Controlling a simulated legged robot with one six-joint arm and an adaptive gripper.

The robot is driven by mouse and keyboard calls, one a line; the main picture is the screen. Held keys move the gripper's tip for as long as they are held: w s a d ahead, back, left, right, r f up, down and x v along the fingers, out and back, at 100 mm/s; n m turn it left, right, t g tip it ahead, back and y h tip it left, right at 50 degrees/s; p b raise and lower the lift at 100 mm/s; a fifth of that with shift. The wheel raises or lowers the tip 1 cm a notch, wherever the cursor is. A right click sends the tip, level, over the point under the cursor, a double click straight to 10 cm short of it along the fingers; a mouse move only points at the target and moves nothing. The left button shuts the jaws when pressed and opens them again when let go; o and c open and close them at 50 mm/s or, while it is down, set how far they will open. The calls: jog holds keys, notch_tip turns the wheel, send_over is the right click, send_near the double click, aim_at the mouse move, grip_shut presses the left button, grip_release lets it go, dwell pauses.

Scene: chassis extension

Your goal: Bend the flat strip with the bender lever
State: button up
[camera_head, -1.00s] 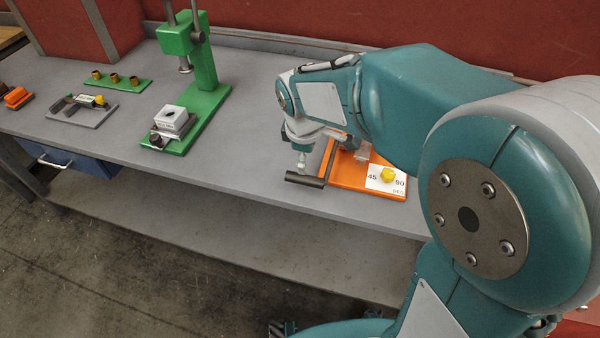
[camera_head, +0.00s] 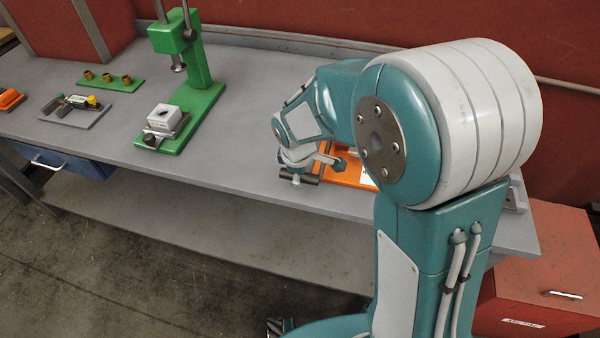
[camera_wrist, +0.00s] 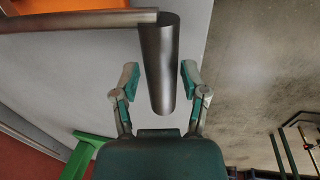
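The bender's orange base (camera_head: 346,178) sits near the bench's front edge in the head view, partly hidden behind my arm. In the wrist view the lever's dark cylindrical handle (camera_wrist: 158,50) joins a flat grey lever bar (camera_wrist: 75,20). My gripper (camera_wrist: 160,72) is open, with one finger on each side of the handle's end. Narrow gaps show between the fingers and the handle. In the head view my gripper (camera_head: 297,178) is at the handle, low over the bench edge. I cannot make out the flat strip; my arm covers much of the bender.
A green press (camera_head: 200,85) holding a grey block (camera_head: 164,117) stands left of the bender. Farther left are a green strip with brass bushings (camera_head: 110,83) and a grey fixture (camera_head: 73,111). A red cabinet (camera_head: 535,265) stands at the lower right. Bench between press and bender is clear.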

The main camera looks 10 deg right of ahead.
jog(key=shift+a, duration=0.2)
grip_shut()
jog(key=shift+w+d+r, duration=0.1)
jog(key=shift+r, duration=0.1)
